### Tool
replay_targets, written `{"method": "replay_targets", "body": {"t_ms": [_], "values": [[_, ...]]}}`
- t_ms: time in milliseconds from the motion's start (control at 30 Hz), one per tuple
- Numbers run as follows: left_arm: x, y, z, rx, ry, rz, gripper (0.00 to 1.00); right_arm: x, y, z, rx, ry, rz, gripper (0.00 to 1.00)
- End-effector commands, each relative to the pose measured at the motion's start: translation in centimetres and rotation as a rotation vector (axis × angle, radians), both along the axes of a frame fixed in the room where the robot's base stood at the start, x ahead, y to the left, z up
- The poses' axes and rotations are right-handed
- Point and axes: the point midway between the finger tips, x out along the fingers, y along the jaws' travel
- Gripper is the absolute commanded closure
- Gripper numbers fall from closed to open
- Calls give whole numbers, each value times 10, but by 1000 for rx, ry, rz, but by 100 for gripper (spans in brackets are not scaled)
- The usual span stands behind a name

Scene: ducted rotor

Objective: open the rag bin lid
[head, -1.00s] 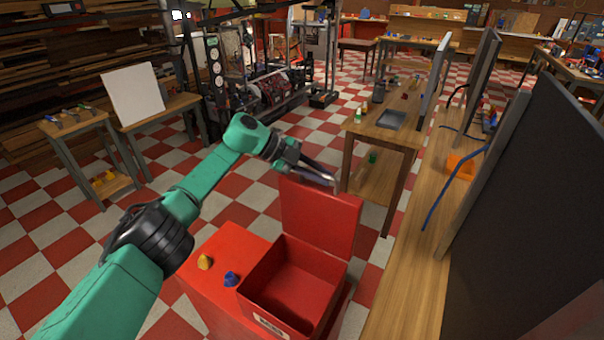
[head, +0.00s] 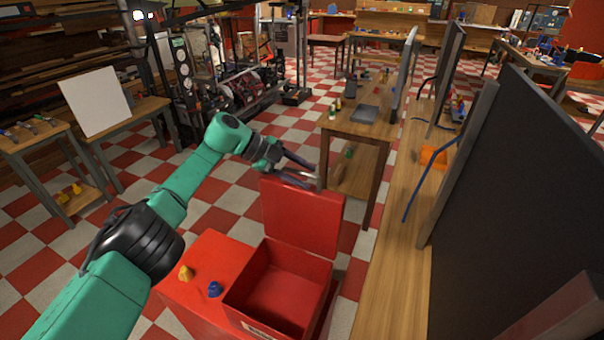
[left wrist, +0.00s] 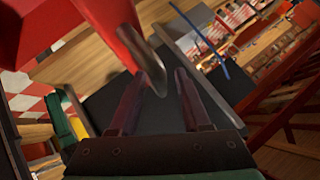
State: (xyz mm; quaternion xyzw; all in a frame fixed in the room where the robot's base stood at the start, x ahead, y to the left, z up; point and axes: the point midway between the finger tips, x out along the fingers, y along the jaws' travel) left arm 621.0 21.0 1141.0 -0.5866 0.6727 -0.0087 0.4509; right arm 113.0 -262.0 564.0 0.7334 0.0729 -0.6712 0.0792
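The red rag bin (head: 275,295) stands low in front of me, and its inside shows empty. Its red lid (head: 302,218) stands upright at the far side of the opening. My left gripper (head: 308,176) is just above and behind the lid's top edge, with its fingers apart. In the left wrist view the two fingers (left wrist: 158,92) are apart, and a red part with a grey rounded end (left wrist: 143,55) lies close to the left finger. I cannot tell whether they touch. My right gripper is not in view.
A yellow piece (head: 185,273) and a blue piece (head: 215,289) lie on the red top left of the bin. A wooden table (head: 355,130) stands just behind the lid. A long bench (head: 395,270) runs along the right. Checkered floor is clear at left.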

Motion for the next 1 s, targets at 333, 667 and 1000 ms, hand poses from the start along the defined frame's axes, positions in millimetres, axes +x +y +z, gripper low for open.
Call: {"method": "replay_targets", "body": {"t_ms": [333,667,1000], "values": [[-2,24,16,-1,-6,2,53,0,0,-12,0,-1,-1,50],[-9,93,68,-1,-3,5,53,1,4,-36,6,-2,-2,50],[-13,116,87,0,0,0,53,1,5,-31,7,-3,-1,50]]}}
